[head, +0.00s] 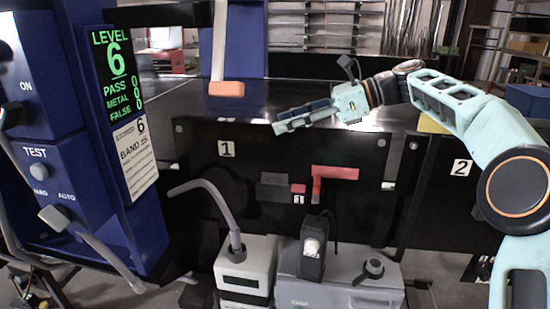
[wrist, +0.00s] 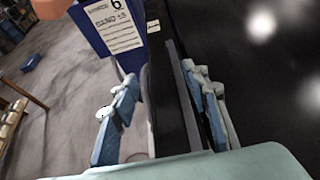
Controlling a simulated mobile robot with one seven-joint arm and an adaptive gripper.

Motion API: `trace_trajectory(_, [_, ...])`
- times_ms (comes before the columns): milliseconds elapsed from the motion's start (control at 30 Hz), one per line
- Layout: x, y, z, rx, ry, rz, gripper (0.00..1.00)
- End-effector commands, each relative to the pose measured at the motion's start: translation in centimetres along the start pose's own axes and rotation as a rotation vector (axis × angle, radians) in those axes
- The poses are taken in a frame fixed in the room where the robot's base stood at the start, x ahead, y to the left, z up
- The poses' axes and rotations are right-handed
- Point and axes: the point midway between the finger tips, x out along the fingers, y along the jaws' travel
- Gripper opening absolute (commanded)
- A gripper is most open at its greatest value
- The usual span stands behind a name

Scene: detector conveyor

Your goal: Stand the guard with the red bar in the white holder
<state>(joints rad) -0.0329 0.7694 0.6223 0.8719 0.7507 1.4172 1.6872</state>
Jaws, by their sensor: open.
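A red L-shaped bar (head: 333,176) shows on the black front panel below the conveyor top, in the head view. A small red block (head: 298,188) and a dark grey block (head: 271,187) sit to its left. I cannot tell which of these belong to the guard. I cannot make out the white holder for certain. My gripper (head: 278,126) is above the panel, over the conveyor's front edge, pointing left. In the wrist view my gripper (wrist: 162,85) is open, its two blue-padded fingers apart, with the dark conveyor edge seen between them and nothing held.
A blue control cabinet (head: 65,165) stands at left. An orange block (head: 227,89) hangs on a pale strip over the black conveyor top (head: 235,108). A white box (head: 243,268) with a bent grey tube and a grey box (head: 325,290) stand low in front of the panel.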

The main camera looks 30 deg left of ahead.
Motion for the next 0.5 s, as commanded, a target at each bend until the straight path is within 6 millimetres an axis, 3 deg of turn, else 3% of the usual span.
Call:
trace_trajectory(300, [0.80, -0.05, -0.01, 0.000, 0.000, -0.001, 0.42])
trace_trajectory(500, [0.78, -0.05, -0.03, 0.001, 0.000, -0.001, 0.21])
